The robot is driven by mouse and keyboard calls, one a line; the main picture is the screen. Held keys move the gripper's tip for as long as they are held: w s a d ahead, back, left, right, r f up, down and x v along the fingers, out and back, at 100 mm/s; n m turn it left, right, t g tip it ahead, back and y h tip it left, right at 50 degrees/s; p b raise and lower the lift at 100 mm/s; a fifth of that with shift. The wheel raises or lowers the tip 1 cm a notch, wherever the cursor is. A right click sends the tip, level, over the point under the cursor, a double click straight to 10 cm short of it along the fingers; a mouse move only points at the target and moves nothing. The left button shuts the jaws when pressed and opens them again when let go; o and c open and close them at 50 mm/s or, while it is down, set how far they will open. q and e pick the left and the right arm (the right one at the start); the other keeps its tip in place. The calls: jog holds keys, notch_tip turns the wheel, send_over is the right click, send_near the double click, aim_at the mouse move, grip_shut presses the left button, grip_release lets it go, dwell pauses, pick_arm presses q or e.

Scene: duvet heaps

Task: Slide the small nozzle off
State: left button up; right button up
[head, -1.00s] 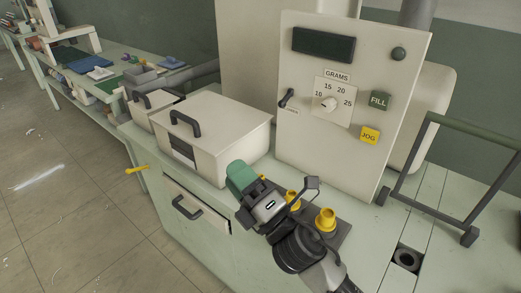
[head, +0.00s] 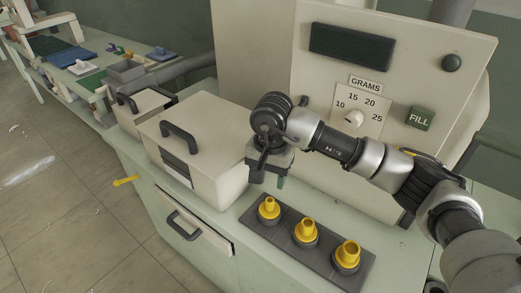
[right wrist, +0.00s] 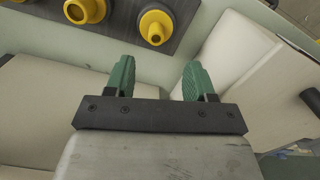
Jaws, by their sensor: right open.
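Three yellow nozzles stand upright in a row on a dark rack (head: 283,229) on the pale green counter. The small nozzle (head: 269,208) appears to be the leftmost, a middle nozzle (head: 306,230) is beside it, and the large nozzle (head: 347,253) is at the right end. My right gripper (head: 268,180) points down behind the small nozzle, apart from it. In the right wrist view its green fingers (right wrist: 158,78) are open with nothing between them; the small nozzle (right wrist: 155,26) is beyond the tips, at the top. My left gripper is not in view.
A cream lidded box (head: 200,130) stands close to the left of my right gripper. The panel with the GRAMS dial (head: 355,118) rises behind my arm. A yellow piece (head: 125,181) sticks out at the counter's left side. Counter in front of the rack is clear.

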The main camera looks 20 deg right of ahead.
aim_at(270, 200)
jog(key=shift+w+d+f, duration=0.15)
jog(key=shift+w+d, duration=0.1)
jog(key=shift+w, duration=0.3)
jog(key=shift+s+f+p, duration=0.3)
jog(key=shift+s+f, duration=0.5)
jog(key=shift+s, duration=0.1)
notch_tip(270, 200, down, 3)
jog(key=shift+f, duration=0.15)
jog(key=f+p, duration=0.1)
jog(key=f, duration=0.3)
jog(key=shift+w+f, duration=0.15)
jog(key=shift+w, duration=0.05)
jog(key=shift+f, duration=0.3)
jog(key=shift+a, duration=0.1)
jog(key=shift+c, duration=0.7)
grip_shut()
jog(key=shift+w+r+p, duration=0.1)
jog(key=shift+r+p, duration=0.25)
jog(key=shift+r, duration=0.3)
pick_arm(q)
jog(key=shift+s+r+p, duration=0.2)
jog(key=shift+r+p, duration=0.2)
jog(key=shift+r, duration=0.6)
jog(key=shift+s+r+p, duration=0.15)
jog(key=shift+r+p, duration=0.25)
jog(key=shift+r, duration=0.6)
pick_arm(e)
jog(key=shift+r, duration=1.9)
